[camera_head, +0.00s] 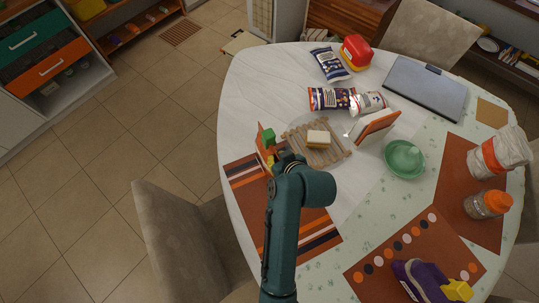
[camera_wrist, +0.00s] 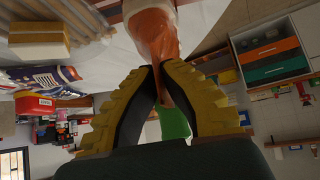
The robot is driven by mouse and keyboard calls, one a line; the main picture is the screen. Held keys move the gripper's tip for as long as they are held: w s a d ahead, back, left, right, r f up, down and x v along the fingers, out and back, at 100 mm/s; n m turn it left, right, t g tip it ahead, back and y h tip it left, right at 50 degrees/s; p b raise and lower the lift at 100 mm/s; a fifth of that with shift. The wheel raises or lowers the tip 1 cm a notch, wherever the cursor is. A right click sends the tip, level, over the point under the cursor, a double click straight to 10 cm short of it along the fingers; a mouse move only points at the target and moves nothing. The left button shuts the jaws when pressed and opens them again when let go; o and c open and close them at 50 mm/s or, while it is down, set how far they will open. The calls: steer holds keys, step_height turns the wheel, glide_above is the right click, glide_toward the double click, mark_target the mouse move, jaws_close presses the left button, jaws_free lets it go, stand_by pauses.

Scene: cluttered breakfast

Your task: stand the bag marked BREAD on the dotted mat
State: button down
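The dotted mat (camera_head: 382,245), brown with rows of orange, white and dark dots, lies at the table's front right. A purple item with a yellow part (camera_head: 425,282) sits on its near edge. A large white bag with an orange band (camera_head: 492,155) stands on a plain brown mat at the right; its lettering is unreadable, so I cannot tell if it is BREAD. My gripper (camera_wrist: 160,75) is over the table's left side, yellow fingers close together around or beside an orange-and-white thing (camera_wrist: 156,32). This shows partly in the head view (camera_head: 262,145); whether it is gripped is unclear.
A wooden board (camera_head: 330,155) bears a pale block (camera_head: 319,138). Several packets (camera_head: 331,64) lie behind it. An upright orange-faced item (camera_head: 374,126), green dishes (camera_head: 404,158), a laptop (camera_head: 425,88) and an orange-lidded jar (camera_head: 487,204) crowd the right half.

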steer(key=shift+r+p, duration=2.45)
steer(key=shift+r, duration=0.1)
steer(key=shift+a, duration=0.1)
